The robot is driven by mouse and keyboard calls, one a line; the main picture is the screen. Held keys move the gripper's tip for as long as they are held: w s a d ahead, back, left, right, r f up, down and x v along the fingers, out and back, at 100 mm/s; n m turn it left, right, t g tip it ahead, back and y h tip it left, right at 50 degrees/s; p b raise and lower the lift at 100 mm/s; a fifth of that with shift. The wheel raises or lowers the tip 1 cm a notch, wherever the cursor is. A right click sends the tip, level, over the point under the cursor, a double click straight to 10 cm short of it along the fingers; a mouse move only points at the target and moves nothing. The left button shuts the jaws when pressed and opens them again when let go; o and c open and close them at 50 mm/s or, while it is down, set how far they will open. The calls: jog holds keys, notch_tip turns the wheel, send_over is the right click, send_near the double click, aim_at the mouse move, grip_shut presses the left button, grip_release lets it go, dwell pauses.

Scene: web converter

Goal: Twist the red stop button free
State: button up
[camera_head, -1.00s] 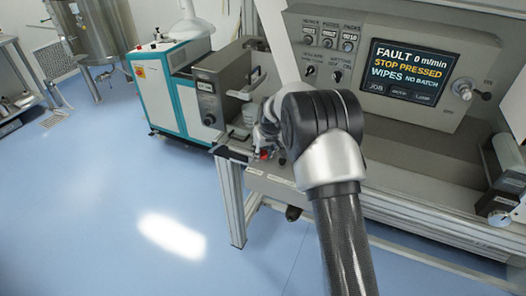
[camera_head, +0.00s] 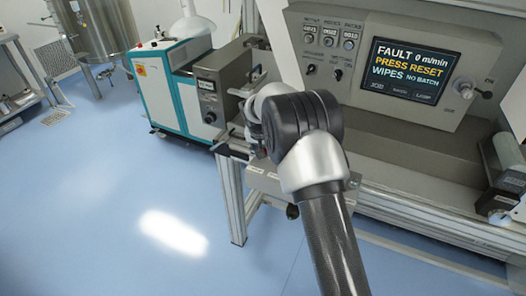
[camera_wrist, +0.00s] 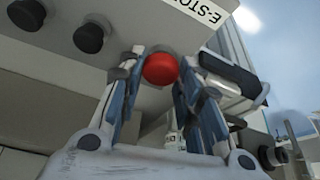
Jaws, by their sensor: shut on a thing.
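The red stop button (camera_wrist: 160,69) shows in the wrist view, a round red head on the grey panel beside a white label reading "E-STO", the rest cut off. My gripper (camera_wrist: 159,75) has its two fingers on either side of the button and is shut on it. In the head view my arm hides the button and most of the gripper. The control screen (camera_head: 409,70) in the head view reads "FAULT 0 m/min, PRESS RESET, WIPES NO BATCH".
Two black round buttons (camera_wrist: 88,38) sit on the panel left of the red one in the wrist view. A grey box unit (camera_head: 208,88) and a teal-and-white cabinet (camera_head: 160,100) stand left of my arm. The blue floor (camera_head: 110,215) is clear.

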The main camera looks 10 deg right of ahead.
jog(key=shift+f+m, duration=0.1)
jog(key=shift+m, duration=0.4)
jog(key=o, duration=1)
jog(key=shift+o, duration=0.2)
jog(key=v, duration=1.2)
jog(key=shift+a, duration=0.2)
jog(key=shift+w, duration=0.1)
